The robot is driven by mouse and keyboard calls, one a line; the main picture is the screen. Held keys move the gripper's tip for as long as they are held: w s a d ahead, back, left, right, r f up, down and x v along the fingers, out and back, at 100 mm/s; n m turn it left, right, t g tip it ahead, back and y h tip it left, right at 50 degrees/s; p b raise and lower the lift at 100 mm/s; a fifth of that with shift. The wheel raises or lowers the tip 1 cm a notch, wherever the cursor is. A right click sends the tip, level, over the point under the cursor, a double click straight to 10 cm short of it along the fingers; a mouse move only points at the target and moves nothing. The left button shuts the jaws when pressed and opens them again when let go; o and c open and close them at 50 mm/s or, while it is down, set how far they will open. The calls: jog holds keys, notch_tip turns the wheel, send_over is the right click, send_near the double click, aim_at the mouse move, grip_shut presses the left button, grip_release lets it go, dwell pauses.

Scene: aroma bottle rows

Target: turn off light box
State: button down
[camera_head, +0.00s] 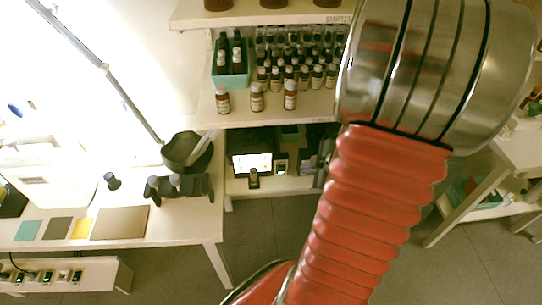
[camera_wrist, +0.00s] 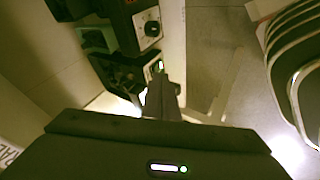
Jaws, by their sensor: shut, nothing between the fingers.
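A lit white panel (camera_head: 252,163), which looks like the light box, glows on the low shelf in the head view. In the wrist view a bright glow (camera_wrist: 112,105) shows to the left of my gripper (camera_wrist: 163,82). A dark box (camera_wrist: 130,72) with a small green-lit part lies just beyond the fingertips. My gripper is shut and empty, pointing toward this box. I cannot tell whether the fingertips touch it. My gripper is not clearly visible in the head view, where my red arm covers much of the right side.
A dark box with a white dial (camera_wrist: 151,28) sits farther along in the wrist view. A shelf of bottles (camera_head: 290,75) stands above the low shelf (camera_head: 285,186). A white table (camera_head: 190,228) is at the left. Grey floor (camera_head: 260,235) is open below.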

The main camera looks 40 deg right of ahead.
aim_at(281, 170)
jog(key=shift+s+a+f+n+y, duration=0.2)
jog(key=shift+s+a+f+y, duration=0.2)
jog(key=shift+a, duration=0.25)
jog(key=shift+s+a+f+n+y, duration=0.2)
jog(key=shift+s+a+f+y, duration=0.15)
jog(key=shift+a, duration=0.25)
jog(key=shift+w+f, duration=0.1)
jog(key=shift+f, duration=0.05)
jog(key=x, duration=0.3)
jog(key=w+d+r+x, duration=0.1)
jog(key=x, duration=0.6)
jog(key=shift+w+d+f, duration=0.15)
jog(key=shift+w+d, duration=0.05)
jog(key=shift+w, duration=0.4)
jog(key=shift+w+d, duration=0.4)
jog(key=shift+w, duration=0.15)
